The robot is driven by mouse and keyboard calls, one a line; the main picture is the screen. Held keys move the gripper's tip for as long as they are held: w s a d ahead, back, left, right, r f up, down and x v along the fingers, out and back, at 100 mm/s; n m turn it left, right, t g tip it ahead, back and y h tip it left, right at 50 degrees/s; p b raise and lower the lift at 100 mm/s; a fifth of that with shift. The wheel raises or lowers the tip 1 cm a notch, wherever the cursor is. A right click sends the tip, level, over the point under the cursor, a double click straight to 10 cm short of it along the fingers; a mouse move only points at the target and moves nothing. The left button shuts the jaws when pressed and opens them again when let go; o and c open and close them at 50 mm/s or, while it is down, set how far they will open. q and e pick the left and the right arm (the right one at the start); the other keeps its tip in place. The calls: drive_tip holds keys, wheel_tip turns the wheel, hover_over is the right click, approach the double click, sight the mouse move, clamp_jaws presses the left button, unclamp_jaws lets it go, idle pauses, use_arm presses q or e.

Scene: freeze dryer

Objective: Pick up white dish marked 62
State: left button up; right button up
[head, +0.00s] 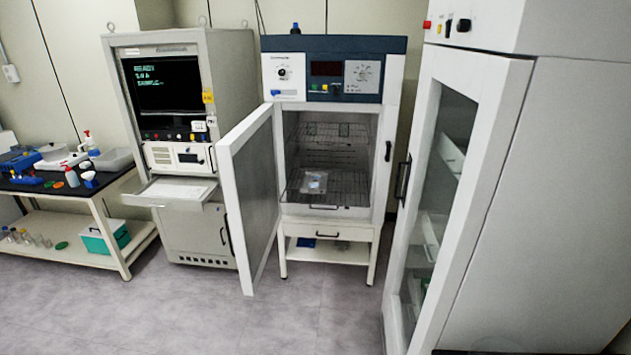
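No dish with a readable 62 shows in the head view. A small pale, flat item (314,183) lies on the lower wire rack (345,188) inside the open dryer oven (333,75). It is too small to tell whether it is a dish or carries a mark. The oven's door (250,195) is swung open to the left. Neither of my grippers is in view.
A computer cabinet (225,75) with a pulled-out shelf (172,192) stands left of the oven. A lab table (105,190) with bottles and trays is at far left. A tall glass-door cabinet (560,190) fills the right. Floor (300,325) in front is clear.

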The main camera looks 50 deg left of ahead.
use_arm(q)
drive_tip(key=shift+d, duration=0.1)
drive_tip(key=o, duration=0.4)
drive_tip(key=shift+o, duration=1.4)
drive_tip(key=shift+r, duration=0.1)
